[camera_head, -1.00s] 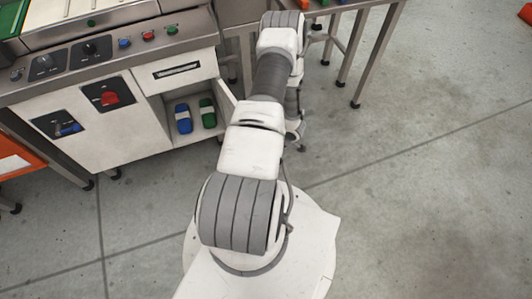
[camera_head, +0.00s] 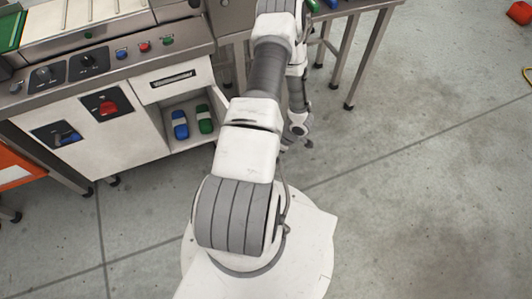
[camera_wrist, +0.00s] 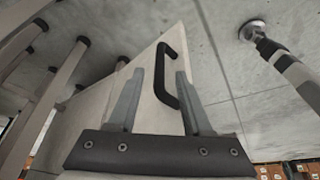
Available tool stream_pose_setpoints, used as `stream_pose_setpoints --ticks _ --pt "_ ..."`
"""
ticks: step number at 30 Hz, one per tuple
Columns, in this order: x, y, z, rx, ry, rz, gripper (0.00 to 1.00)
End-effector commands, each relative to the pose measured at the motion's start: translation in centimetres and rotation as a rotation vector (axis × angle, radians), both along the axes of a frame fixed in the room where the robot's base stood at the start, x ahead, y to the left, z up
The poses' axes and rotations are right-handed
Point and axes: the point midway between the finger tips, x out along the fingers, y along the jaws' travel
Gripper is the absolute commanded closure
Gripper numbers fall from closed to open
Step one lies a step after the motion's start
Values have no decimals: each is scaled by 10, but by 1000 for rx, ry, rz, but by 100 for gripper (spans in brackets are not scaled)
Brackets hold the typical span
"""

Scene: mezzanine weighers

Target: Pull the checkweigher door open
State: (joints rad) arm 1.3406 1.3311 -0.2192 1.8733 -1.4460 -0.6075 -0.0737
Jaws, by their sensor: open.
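The white checkweigher cabinet (camera_head: 95,135) stands at the left in the head view, with its lower compartment open. A blue item (camera_head: 180,124) and a green item (camera_head: 204,119) stand inside. The door is hidden behind my arm there. In the wrist view, the pale door panel (camera_wrist: 147,75) with a black bar handle (camera_wrist: 163,78) is seen close up. My gripper (camera_wrist: 160,72) is open, its two fingers on either side of the handle in the picture. I cannot tell whether they touch it. My fingertips cannot be made out in the head view.
A metal table with thin legs (camera_head: 360,60) stands to the right of the cabinet. An orange container (camera_head: 15,170) is at the left edge. A red object (camera_head: 519,12) lies far right. The concrete floor on the right is mostly clear.

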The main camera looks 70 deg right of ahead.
Motion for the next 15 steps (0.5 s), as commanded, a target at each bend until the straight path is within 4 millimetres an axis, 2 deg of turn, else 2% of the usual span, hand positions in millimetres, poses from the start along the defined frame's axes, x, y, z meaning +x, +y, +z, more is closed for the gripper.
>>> stream_pose_setpoints --ticks 1,6,10,15 --pt "-5 -1 18 -1 1 -3 50" --pt "-21 -3 53 -1 2 -3 50" --pt "-29 -3 72 0 2 -2 50" --pt "-36 -3 84 2 2 -3 50"
